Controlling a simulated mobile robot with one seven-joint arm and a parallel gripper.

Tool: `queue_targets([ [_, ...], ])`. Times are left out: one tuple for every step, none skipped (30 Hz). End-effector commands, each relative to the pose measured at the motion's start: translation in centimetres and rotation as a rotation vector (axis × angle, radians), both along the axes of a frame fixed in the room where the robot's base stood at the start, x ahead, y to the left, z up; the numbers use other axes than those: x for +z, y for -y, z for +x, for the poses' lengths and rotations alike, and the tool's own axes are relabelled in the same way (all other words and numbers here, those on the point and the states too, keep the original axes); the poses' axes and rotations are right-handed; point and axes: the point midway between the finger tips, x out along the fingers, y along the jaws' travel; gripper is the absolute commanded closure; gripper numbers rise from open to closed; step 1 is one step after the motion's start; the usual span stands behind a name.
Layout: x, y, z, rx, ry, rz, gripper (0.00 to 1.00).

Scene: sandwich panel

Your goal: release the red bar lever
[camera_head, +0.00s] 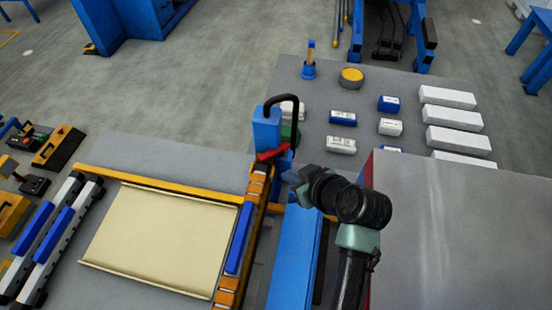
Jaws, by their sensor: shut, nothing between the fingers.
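The red bar lever (272,153) sits at the top end of the orange and blue clamp bar, in front of a blue block with a black curved hose. My gripper (290,176) is at the end of my dark arm, just right of and below the lever. It is shut with nothing in it. Its fingertips are small in this view, and I cannot tell whether they touch the lever.
A blue beam (296,262) runs below my gripper. A grey box (460,240) stands close on the right. White blocks (458,140) and small boxes lie on the table behind.

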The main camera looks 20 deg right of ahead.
Motion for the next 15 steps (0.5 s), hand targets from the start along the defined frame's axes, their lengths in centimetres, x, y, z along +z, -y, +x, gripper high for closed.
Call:
queue_targets([
  [-0.6,-0.3,0.7,0.004,-0.003,0.003,1.0],
  [-0.9,-0.4,1.1,0.004,-0.001,0.002,1.0],
  [-1.3,-0.4,1.7,0.004,-0.001,0.002,1.0],
  [-1.7,-0.5,2.0,0.004,-0.002,0.001,1.0],
  [-1.8,-0.6,2.4,0.004,-0.001,0.0,1.0],
  [-1.5,-0.7,3.1,0.003,0.001,-0.001,1.0],
  [-1.5,-0.7,3.6,0.003,0.0,-0.001,1.0],
  [-1.5,-0.8,4.0,0.003,0.001,0.0,1.0],
  [-1.5,-0.9,4.4,0.003,0.001,0.0,1.0],
  [-1.6,-1.0,4.7,0.003,0.0,0.0,1.0],
  [-1.6,-1.0,5.0,0.002,0.0,0.001,1.0],
  [-1.7,-1.1,5.2,0.001,0.0,0.0,1.0],
  [-1.7,-1.1,5.4,0.001,0.0,0.0,1.0],
  [-1.7,-1.1,5.6,0.001,0.0,0.0,1.0],
  [-1.7,-1.2,5.7,0.001,0.0,0.0,1.0],
])
